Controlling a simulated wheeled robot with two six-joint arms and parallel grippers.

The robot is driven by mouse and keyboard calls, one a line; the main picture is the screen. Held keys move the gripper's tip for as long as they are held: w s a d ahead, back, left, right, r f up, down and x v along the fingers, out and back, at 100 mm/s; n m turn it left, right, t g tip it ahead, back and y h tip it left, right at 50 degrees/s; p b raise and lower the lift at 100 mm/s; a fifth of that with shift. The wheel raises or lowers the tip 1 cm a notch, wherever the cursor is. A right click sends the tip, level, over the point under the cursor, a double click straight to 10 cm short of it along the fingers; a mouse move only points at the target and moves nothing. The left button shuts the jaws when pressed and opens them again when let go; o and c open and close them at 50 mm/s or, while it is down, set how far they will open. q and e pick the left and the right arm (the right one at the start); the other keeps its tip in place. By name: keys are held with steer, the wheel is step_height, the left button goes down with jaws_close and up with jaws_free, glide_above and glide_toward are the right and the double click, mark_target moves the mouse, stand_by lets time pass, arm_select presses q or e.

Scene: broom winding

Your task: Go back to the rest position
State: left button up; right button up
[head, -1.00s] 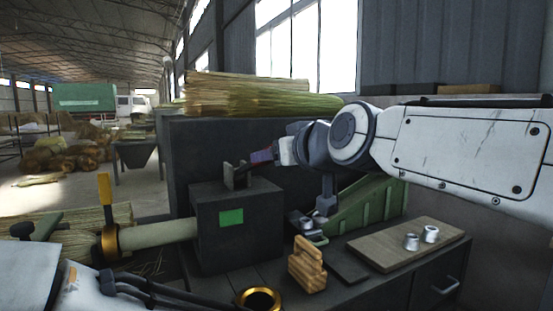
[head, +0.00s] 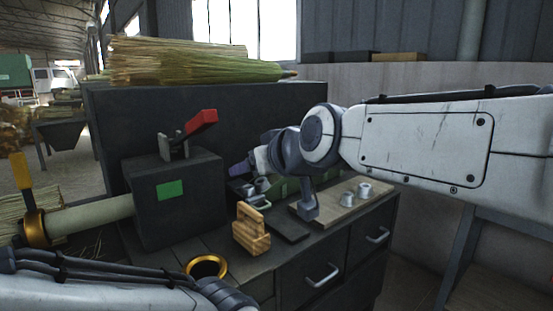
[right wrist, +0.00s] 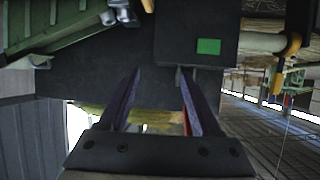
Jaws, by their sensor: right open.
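My right arm comes in from the right in the head view, and its gripper (head: 240,170) is just right of the dark machine box (head: 150,225) with a green patch. In the right wrist view the gripper (right wrist: 158,75) shows two spread fingers with nothing held between them. A red lever (head: 203,123) on top of the box slants up to the right, apart from the gripper. My left arm crosses the bottom left of the head view; its gripper is out of view.
A wooden block (head: 252,232), a gold ring (head: 207,267) and a board (head: 335,200) with two metal cups are on the bench. A gold collar with a yellow handle (head: 22,172) surrounds the shaft at left. Broom straw (head: 190,62) lies behind.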

steer(key=s+d+f+m+g+h, duration=0.1)
steer(key=d+f+m+g+h, duration=0.15)
steer(key=d+f, duration=0.65)
steer(key=d+f+m+g+h, duration=0.1)
steer(key=d+f+h, duration=0.35)
steer(key=f, duration=0.75)
steer(key=s+d+f+m+g, duration=0.3)
steer(key=s+d+f+g, duration=0.2)
steer(key=s+d+f, duration=0.7)
steer(key=s+a+r+n+g, duration=0.1)
steer(key=s+a+r+n, duration=0.25)
steer(key=s+a, duration=0.35)
steer(key=s+a+r+n+g, duration=0.1)
steer(key=s+a+r+n, duration=0.1)
steer(key=s+a+n, duration=0.35)
step_height(320, 180, up, 26)
steer(key=s+a+m+p, duration=0.1)
steer(key=m+p, duration=0.1)
steer(key=p, duration=2.4)
steer(key=shift+s+a+f+y, duration=0.2)
steer(key=shift+a+y, duration=0.1)
steer(key=shift+y, duration=0.1)
